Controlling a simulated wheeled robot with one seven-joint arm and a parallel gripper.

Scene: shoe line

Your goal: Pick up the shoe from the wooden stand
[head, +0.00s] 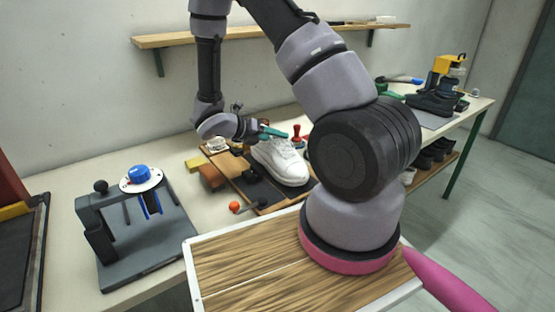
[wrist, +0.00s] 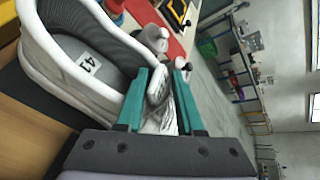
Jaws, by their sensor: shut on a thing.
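A white shoe (head: 280,164) rests on the wooden stand (head: 276,201) on the table in the head view. Its open collar and a size label reading 41 show in the wrist view, where the shoe (wrist: 97,101) fills the left side. My gripper (head: 272,133) reaches the shoe's upper from behind. In the wrist view the teal fingers of my gripper (wrist: 165,84) are shut on part of the shoe's upper, near the collar.
A grey fixture with a blue knob (head: 141,174) stands at the left. A red-orange ball knob (head: 235,207) sits in front of the stand. Wooden blocks (head: 211,175) are left of the shoe. Dark shoes (head: 432,103) stand at the far right. A wall shelf (head: 205,37) hangs behind.

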